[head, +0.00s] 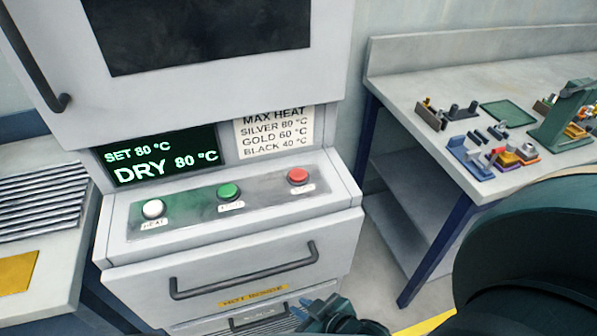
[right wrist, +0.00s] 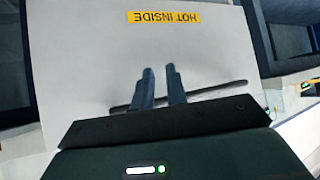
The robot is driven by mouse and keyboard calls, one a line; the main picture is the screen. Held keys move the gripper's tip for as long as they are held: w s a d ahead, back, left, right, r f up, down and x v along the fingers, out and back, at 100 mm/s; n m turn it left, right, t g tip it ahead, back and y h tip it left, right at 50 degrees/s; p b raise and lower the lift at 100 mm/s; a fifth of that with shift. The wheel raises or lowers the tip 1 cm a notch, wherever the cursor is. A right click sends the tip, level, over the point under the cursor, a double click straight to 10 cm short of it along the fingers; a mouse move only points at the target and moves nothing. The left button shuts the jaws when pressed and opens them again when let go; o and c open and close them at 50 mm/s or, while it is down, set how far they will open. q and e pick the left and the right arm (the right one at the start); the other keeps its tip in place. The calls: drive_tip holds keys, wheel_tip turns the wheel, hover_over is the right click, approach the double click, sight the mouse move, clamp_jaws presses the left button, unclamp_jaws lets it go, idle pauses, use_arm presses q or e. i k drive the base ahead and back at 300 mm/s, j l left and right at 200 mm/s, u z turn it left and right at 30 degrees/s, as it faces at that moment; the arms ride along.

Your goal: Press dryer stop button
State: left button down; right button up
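The dryer's sloped button panel (head: 225,200) shows in the middle of the head view. It carries a white button (head: 153,209), a green button (head: 228,191) and, at its right end, a red button (head: 297,175). The red button's label is too small to read. My right gripper (head: 303,308) is low in the head view, below the panel and apart from the buttons. In the right wrist view its two fingers (right wrist: 159,70) stand a narrow gap apart with nothing between them, before the dryer front. My left gripper is not in view.
The display (head: 160,157) reads SET 80 °C and DRY 80 °C. Beside it, a sign (head: 274,131) lists maximum heats. A drawer handle (head: 245,272) sticks out under the panel. A workbench (head: 400,75) with small parts stands at the right. The space above the buttons is clear.

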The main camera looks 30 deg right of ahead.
sight(297, 174)
drive_tip(key=l+u, duration=0.2)
drive_tip(key=l, duration=1.45)
drive_tip(key=i+j, duration=0.15)
drive_tip(key=j, duration=0.15)
drive_tip(key=i+j, duration=0.1)
drive_tip(key=j, duration=0.25)
